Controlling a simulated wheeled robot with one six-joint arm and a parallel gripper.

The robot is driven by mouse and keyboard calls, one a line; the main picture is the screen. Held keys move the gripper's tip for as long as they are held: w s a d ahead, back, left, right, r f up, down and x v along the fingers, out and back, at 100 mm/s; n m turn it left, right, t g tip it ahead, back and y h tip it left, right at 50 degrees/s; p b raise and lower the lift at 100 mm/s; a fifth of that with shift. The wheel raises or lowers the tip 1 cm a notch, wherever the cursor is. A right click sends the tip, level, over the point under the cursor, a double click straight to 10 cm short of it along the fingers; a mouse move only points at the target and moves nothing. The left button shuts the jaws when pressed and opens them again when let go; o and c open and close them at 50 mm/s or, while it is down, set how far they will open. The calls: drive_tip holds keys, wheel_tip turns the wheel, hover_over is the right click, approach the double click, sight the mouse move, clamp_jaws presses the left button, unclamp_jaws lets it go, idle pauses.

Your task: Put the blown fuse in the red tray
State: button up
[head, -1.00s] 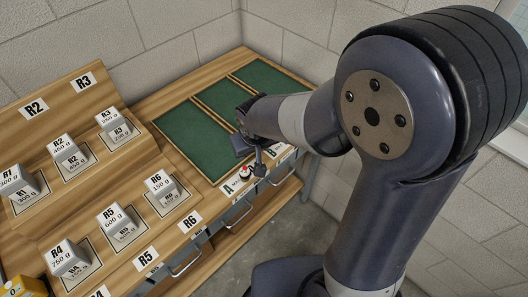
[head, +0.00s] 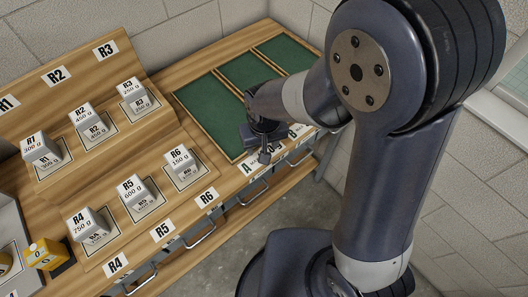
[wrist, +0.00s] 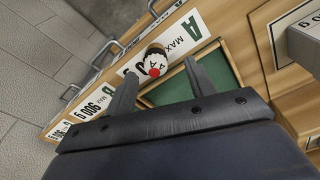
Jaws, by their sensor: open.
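No fuse and no red tray can be made out in either view. My gripper (head: 264,155) is at the front edge of the bench, beside the label A. In the wrist view my gripper (wrist: 161,76) is open, its two fingers apart with nothing held between them. A small white-and-dark object with a red knob (wrist: 155,63) stands on the front strip beside label A (wrist: 188,27), just beyond and between the fingertips. In the head view my gripper hides this object.
Green-lined compartments (head: 212,105) lie behind the front strip, apparently empty. Grey blocks marked with gram weights stand on labelled places R1 to R6, such as the R6 block (head: 181,158), to the left. Drawer handles (head: 255,193) stick out below. A yellow box (head: 42,254) stands lower left.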

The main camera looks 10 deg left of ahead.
drive_tip(key=shift+w+d+f+p, duration=0.1)
drive_tip(key=shift+w+f+p, duration=0.05)
drive_tip(key=shift+f, duration=0.9)
drive_tip(key=shift+w+d+f+p, duration=0.1)
drive_tip(key=shift+f+p, duration=0.05)
drive_tip(key=shift+f, duration=0.85)
drive_tip(key=c, duration=1.1)
clamp_jaws()
drive_tip(key=shift+a+r, duration=0.1)
drive_tip(key=shift+r, duration=0.05)
